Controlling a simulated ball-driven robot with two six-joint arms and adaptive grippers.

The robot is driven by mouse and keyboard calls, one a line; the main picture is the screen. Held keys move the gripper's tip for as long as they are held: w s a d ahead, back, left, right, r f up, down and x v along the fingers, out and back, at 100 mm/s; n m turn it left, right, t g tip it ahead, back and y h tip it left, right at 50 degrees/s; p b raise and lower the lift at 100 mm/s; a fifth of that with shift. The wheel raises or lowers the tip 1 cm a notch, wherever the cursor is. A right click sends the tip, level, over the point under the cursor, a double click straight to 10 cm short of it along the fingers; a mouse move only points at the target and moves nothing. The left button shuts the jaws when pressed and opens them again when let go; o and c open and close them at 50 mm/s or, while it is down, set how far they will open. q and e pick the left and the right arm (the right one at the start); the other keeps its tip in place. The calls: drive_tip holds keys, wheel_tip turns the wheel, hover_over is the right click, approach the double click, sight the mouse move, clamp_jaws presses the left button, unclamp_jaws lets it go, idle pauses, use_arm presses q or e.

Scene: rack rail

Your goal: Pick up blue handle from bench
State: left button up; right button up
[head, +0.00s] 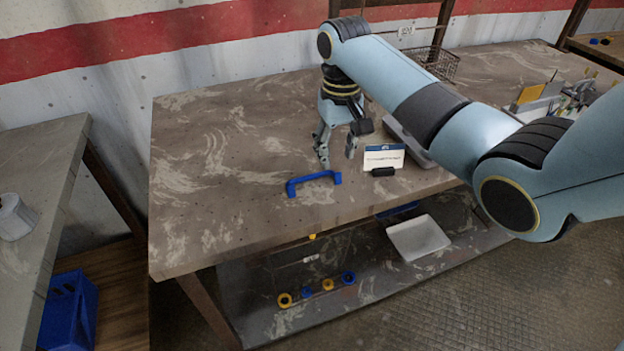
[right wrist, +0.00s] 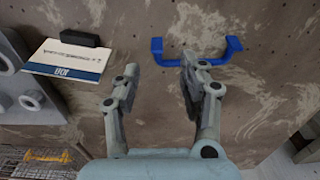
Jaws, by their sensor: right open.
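The blue handle (head: 314,182) lies on the bench (head: 215,160) near its front edge. It also shows in the right wrist view (right wrist: 166,61), ahead of the fingertips, with its middle partly hidden by one finger. My right gripper (head: 337,152) is over the bench, behind the handle and a little to its right. In the right wrist view its two fingers (right wrist: 158,70) are spread apart with nothing between them. My left gripper does not show.
A white and blue card (head: 384,158) stands in a black holder right of the handle, with a grey tray (head: 408,142) behind it. A wire basket (head: 432,62) is at the back. The left part of the bench is clear. Several yellow and blue rings lie on the lower shelf.

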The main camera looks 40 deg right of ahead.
sight(338, 174)
drive_tip(key=f, duration=0.3)
drive_tip(key=s+f, duration=0.1)
drive_tip(key=f, duration=0.1)
drive_tip(key=shift+f, duration=0.1)
clamp_jaws()
